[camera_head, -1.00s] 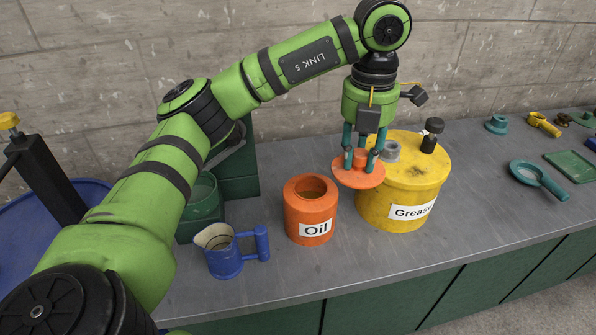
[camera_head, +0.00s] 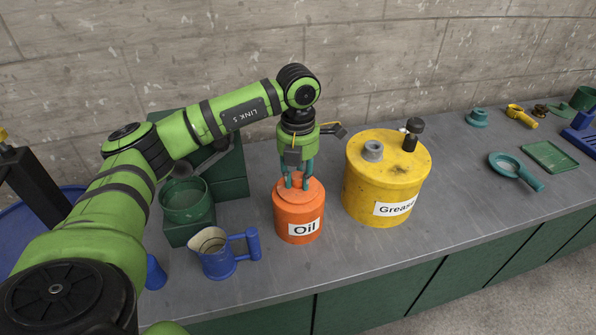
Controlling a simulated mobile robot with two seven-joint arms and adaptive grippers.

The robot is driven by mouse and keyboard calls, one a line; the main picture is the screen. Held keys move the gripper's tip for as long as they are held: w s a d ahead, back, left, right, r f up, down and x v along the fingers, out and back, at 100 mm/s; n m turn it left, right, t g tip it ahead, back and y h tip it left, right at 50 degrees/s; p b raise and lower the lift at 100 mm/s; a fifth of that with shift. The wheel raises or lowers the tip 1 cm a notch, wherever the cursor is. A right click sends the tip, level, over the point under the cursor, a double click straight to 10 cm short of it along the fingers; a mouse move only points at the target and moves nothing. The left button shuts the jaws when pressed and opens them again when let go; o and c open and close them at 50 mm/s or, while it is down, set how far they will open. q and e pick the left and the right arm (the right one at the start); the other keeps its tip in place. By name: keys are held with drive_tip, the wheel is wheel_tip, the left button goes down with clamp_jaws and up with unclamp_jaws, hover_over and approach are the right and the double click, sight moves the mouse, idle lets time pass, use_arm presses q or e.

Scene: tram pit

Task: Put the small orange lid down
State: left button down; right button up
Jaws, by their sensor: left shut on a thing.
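The small orange lid (camera_head: 311,192) sits over the top of the orange Oil can (camera_head: 298,222). The lid covers the can's opening; whether it rests fully on the rim I cannot tell. My left gripper (camera_head: 297,183) points straight down above the can. Its teal fingers are shut on the lid's knob, which they partly hide. My right gripper is out of view.
A yellow Grease drum (camera_head: 380,187) stands close to the right. A blue jug (camera_head: 217,257) stands to the left in front, with a green container (camera_head: 185,204) behind it. A teal magnifier-shaped item (camera_head: 514,168) and a green tray (camera_head: 550,157) lie on the right. The bench front is clear.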

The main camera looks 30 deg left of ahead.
sight(299, 175)
use_arm(q)
drive_tip(key=shift+f, duration=0.15)
drive_tip(key=c, duration=1)
unclamp_jaws()
drive_tip(key=shift+o, duration=0.2)
drive_tip(key=shift+r, duration=0.25)
drive_tip(key=shift+d+r, duration=0.1)
drive_tip(key=shift+r, duration=0.15)
wheel_tip(299, 175, up, 7)
drive_tip(key=b, duration=0.2)
drive_tip(key=shift+b, duration=0.4)
drive_tip(key=shift+r+p, duration=0.45)
drive_tip(key=shift+r, duration=1.75)
